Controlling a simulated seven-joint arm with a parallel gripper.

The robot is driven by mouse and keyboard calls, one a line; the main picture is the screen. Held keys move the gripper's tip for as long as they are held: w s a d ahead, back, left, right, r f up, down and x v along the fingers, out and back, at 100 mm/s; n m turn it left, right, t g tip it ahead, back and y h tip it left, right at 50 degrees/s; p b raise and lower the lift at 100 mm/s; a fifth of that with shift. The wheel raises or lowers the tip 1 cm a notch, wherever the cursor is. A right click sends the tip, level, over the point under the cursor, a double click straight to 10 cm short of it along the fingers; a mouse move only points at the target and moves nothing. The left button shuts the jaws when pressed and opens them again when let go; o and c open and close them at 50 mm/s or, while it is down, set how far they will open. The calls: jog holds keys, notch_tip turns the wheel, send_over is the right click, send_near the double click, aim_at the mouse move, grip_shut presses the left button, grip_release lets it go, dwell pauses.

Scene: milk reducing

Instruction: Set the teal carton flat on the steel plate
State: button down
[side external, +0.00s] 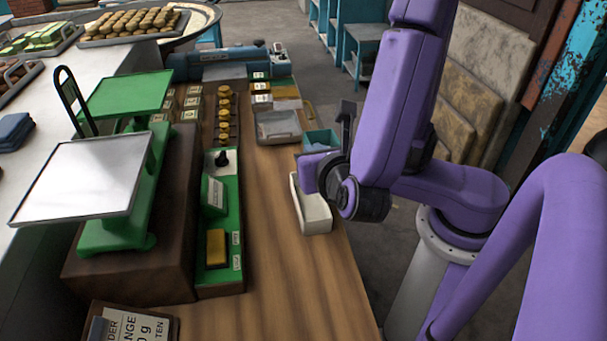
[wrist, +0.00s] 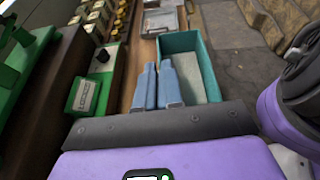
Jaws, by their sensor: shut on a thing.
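The teal carton (wrist: 203,62) is an open-topped box with a pale inside. In the side view the carton (side external: 322,138) shows at the table's right edge, partly hidden by my arm. My gripper (wrist: 158,72) has two blue fingers close together at the carton's left side, shut on its near left wall; the exact contact is hard to see. In the side view my gripper (side external: 316,150) is mostly hidden behind my wrist. The steel plate (side external: 85,178) is a bare, shiny square on top of a green scale at the left, well apart from the carton.
A white tray (side external: 316,222) lies below my wrist. A green panel with a black knob (side external: 221,158) and a grey metal tray (side external: 278,127) stand between carton and scale.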

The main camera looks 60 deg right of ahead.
jog(key=w+d+n+t+y, duration=0.1)
jog(key=w+d+n+y, duration=0.1)
jog(key=w+d, duration=0.55)
jog(key=w+d+n+t+y, duration=0.1)
jog(key=w+d+n+y, duration=0.2)
jog(key=w, duration=0.8)
jog(key=m+g+h, duration=0.3)
jog(key=m+h, duration=0.3)
send_near(317, 134)
jog(key=x, duration=0.5)
jog(key=w+a+f, duration=0.1)
jog(key=w+f, duration=0.2)
jog(key=w, duration=0.1)
jog(key=w+a+f, duration=0.1)
jog(key=w+f, duration=0.2)
jog(key=w, duration=0.1)
jog(key=w+a+f, duration=0.1)
jog(key=w+f, duration=0.1)
jog(key=w, duration=0.2)
jog(key=shift+w+a+f, duration=0.15)
jog(key=shift+a+f, duration=0.05)
jog(key=shift+f, duration=0.2)
jog(key=shift+w+f, duration=0.25)
jog(key=shift+f, duration=0.05)
jog(key=shift+w+a+f, duration=0.1)
jog(key=shift+f, duration=0.75)
jog(key=shift+w+a+f, duration=0.1)
jog(key=shift+f, duration=0.8)
jog(key=shift+f, duration=0.1)
